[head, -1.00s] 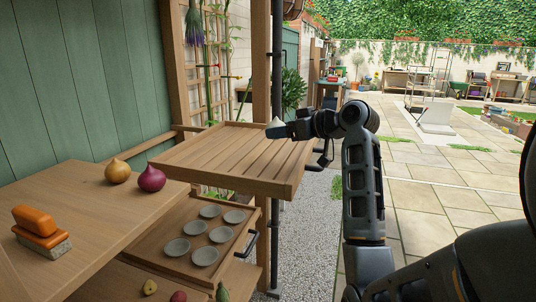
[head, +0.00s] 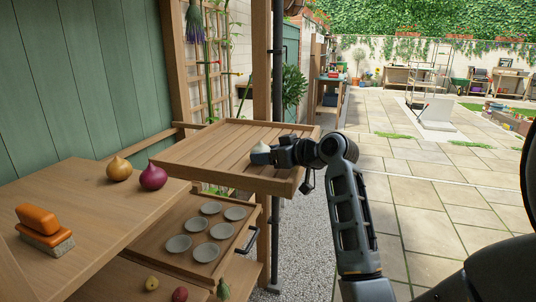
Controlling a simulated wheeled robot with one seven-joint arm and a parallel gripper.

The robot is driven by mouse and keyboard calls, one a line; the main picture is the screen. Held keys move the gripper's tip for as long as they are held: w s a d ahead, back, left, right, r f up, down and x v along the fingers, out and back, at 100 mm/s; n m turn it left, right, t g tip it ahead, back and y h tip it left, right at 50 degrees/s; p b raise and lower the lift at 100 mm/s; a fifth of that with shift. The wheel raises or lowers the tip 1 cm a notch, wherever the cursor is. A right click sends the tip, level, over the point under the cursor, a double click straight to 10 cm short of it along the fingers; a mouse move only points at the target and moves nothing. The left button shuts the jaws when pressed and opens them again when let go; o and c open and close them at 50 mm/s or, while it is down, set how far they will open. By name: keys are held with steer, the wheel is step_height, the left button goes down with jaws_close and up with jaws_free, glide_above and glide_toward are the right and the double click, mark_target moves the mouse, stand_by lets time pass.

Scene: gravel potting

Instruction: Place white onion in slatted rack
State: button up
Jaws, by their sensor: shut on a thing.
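The white onion (head: 261,154) is a pale bulb with a pointed top, at the tip of my gripper (head: 268,155) in the head view. My gripper is shut on it, and its fingers partly hide the onion's right side. The slatted rack (head: 197,155) is a wooden tray with parallel slats and a raised rim. The onion and gripper appear over the right part of the rack. I cannot tell whether the onion touches the slats.
A yellow onion (head: 119,169) and a red onion (head: 153,177) sit on the wooden bench (head: 85,215) at left, with an orange-handled brush (head: 42,232). Below is a drawer (head: 172,262) with several small grey dishes. The rack's left and middle slats are clear.

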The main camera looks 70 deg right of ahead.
steer(key=shift+f, duration=0.15)
steer(key=o, duration=1.1)
steer(key=shift+r, duration=0.2)
steer(key=b+v, duration=0.1)
steer(key=v, duration=1.1)
